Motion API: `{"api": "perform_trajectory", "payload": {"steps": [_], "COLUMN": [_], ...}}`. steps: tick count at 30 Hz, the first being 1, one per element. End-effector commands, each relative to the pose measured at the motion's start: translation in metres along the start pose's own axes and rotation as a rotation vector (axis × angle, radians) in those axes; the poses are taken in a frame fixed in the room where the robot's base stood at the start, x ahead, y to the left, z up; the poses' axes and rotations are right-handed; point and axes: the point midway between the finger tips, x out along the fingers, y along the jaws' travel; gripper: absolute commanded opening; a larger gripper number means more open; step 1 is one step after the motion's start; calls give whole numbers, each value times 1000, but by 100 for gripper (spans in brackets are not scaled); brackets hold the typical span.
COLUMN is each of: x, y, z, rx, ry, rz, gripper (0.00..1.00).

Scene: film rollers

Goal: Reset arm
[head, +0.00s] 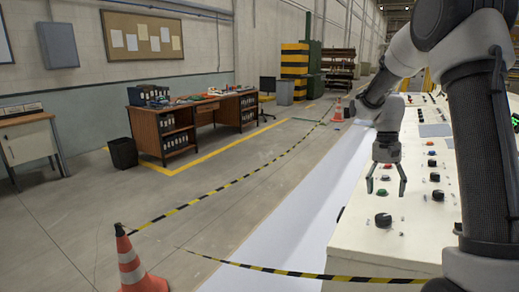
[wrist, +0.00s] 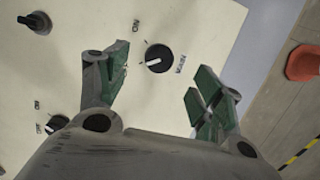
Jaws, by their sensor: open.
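My gripper (head: 386,186) hangs from my arm above the near end of a cream control panel (head: 360,262), fingers pointing down. In the wrist view, my gripper (wrist: 160,95) has its two green-padded fingers spread wide with nothing between them. A black rotary knob (wrist: 159,58) with a white mark sits on the panel just beyond the gap between the fingertips. In the head view, a black knob (head: 383,220) lies just below the fingertips. The gripper appears apart from the panel.
Other knobs (wrist: 36,21) and buttons dot the panel. An orange cone (head: 132,265) stands at the lower left with striped tape (head: 300,272) running from it. A desk (head: 190,120) stands against the wall. The floor left of the panel is open.

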Motion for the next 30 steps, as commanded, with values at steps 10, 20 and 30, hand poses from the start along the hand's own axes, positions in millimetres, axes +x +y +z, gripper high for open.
{"api": "perform_trajectory", "payload": {"steps": [10, 20, 30], "x": [-27, -34, -52], "y": [48, 98, 116], "z": [110, 220, 258], "rx": [-368, -552, -562], "ry": [160, 431, 627], "rz": [-69, -136, -196], "gripper": [67, 67, 67]}}
